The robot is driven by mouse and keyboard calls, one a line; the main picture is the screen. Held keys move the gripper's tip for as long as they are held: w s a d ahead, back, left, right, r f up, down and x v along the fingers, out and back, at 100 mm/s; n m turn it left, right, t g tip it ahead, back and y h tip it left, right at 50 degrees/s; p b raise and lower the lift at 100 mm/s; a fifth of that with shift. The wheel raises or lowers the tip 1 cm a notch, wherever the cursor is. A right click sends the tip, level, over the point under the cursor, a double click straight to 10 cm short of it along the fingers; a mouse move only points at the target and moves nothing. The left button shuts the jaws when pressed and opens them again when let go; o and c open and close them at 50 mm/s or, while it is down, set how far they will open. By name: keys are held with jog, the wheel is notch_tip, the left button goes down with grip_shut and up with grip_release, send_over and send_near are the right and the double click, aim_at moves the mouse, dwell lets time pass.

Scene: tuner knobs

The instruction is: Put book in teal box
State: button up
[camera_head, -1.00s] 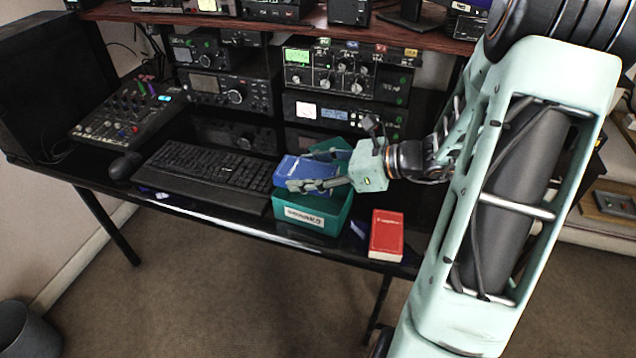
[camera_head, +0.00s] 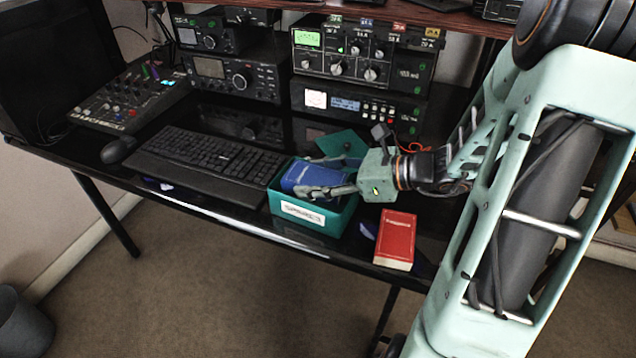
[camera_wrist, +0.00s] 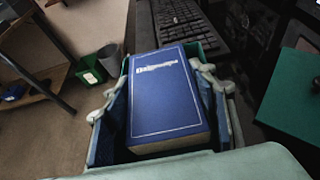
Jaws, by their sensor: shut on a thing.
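A blue book (camera_head: 310,177) with white lettering is held in my gripper (camera_head: 325,178). In the wrist view the book (camera_wrist: 165,95) lies between the two fingers, which touch or nearly touch its sides. The teal box (camera_head: 312,218), with a white label on its front, stands on the black desk. The book is within the outline of the box opening, its lower part hidden by the front wall; I cannot tell whether it touches the bottom. In the wrist view, the box's teal rim shows around the book.
A red book (camera_head: 396,240) lies on the desk right of the box. A teal lid-like panel (camera_head: 342,143) is behind the box. A black keyboard (camera_head: 205,165) is close on the left. Radios (camera_head: 358,60) stand behind. The desk's front edge is near.

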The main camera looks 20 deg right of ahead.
jog(key=shift+f, duration=0.1)
jog(key=shift+f+b, duration=0.3)
jog(key=shift+f, duration=0.2)
jog(key=o, duration=1)
jog(key=shift+r, duration=0.1)
jog(key=shift+r+p, duration=0.3)
jog(key=p+v, duration=0.3)
jog(key=v, duration=0.9)
jog(key=shift+r, duration=0.25)
jog(key=shift+s+a, duration=0.1)
